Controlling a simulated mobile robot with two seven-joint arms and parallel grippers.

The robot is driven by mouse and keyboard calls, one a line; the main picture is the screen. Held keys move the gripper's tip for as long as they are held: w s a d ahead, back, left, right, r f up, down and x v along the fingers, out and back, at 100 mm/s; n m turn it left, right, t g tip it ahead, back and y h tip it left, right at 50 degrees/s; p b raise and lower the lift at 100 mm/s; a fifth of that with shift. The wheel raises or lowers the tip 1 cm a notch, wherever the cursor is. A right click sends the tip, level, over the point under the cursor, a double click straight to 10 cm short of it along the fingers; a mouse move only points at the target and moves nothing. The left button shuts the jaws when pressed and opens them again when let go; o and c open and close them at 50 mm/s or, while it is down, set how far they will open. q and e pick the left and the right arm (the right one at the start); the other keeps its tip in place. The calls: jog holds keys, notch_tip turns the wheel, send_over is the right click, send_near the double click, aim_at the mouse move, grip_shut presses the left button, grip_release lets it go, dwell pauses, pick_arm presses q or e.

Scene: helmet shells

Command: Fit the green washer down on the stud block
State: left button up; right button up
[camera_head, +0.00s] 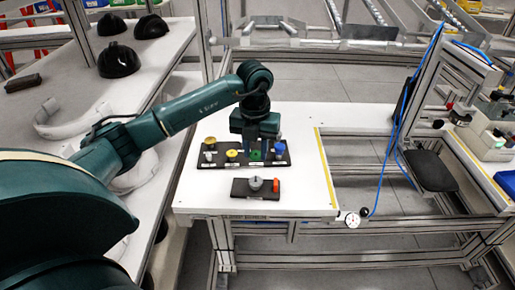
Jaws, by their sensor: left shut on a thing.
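My left gripper (256,152) points straight down over the dark rack at the middle of the white table. It is shut on the green washer (255,156), which shows low between the fingers at the rack. I cannot tell whether the washer is clear of the rack. The stud block (240,193) is a small dark block in front of the rack, with a grey round stud on top and an orange piece at its right end. No washer shows on the stud. My right gripper is not in view.
The dark rack (212,161) also carries yellow pieces (231,155), a grey piece (209,156) and a blue piece (279,148). The white table (305,190) is clear right of the stud block. Black helmet shells (118,61) stand on the left bench.

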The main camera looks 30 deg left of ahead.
aim_at(255, 176)
pick_arm(q)
jog(key=shift+a, duration=0.1)
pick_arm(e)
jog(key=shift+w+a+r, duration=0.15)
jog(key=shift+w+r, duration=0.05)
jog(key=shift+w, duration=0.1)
pick_arm(q)
jog(key=shift+f, duration=0.35)
jog(key=shift+f+b, duration=0.65)
jog(key=shift+b, duration=0.05)
notch_tip(255, 176, down, 3)
jog(key=shift+f+b, duration=0.1)
jog(key=shift+b, duration=1)
jog(key=shift+f, duration=0.3)
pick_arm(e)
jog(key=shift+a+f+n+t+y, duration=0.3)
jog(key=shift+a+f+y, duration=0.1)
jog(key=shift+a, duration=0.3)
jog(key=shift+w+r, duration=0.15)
pick_arm(q)
jog(key=shift+f+b, duration=0.45)
jog(key=shift+f, duration=0.1)
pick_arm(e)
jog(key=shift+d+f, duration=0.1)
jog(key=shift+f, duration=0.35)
